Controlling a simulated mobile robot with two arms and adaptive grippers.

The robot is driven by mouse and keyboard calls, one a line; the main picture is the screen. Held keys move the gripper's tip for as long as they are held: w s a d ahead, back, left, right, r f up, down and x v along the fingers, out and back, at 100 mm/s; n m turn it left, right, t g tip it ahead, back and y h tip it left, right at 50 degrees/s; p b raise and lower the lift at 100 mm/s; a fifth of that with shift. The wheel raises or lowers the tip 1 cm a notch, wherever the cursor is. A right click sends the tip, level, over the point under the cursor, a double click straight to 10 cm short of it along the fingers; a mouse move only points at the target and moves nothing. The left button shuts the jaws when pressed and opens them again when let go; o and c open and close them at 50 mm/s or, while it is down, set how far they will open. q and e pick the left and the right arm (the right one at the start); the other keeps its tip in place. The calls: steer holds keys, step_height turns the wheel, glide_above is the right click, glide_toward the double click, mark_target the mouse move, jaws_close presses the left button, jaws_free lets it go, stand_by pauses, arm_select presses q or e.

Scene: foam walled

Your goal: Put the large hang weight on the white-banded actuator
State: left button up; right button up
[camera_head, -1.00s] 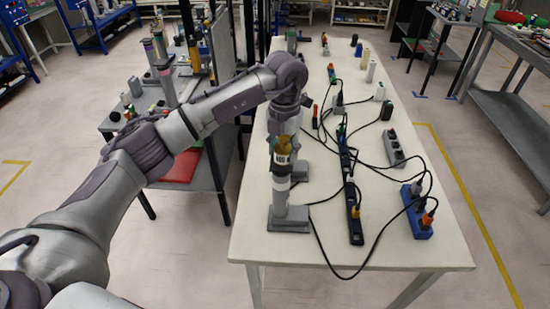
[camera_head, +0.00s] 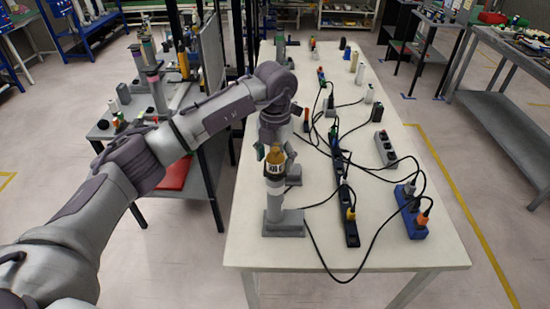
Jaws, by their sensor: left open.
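The white-banded actuator (camera_head: 275,188) stands upright on a grey block base (camera_head: 284,223) near the front left of the white table. A brass-yellow weight with a dark label (camera_head: 275,163) sits upright on top of it, in line with the post; it appears to be the large hang weight. My left gripper (camera_head: 272,152) points down at the top of the weight. Its fingers are open, apart around or just above the weight's upper end; exact contact cannot be told. My right gripper is out of view.
Another grey base (camera_head: 294,174) stands just behind the actuator. Black power strips (camera_head: 345,215), a blue socket block (camera_head: 411,213) and loose cables (camera_head: 318,245) crowd the table's right half. A shelf unit with a red item (camera_head: 176,174) stands at the left.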

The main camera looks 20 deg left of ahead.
mark_target(275, 148)
arm_select(q)
steer(key=shift+r+b, duration=0.35)
steer(key=shift+r, duration=0.05)
step_height(275, 148, up, 11)
steer(key=b, duration=0.3)
steer(key=shift+f, duration=0.15)
steer(key=shift+r, duration=0.4)
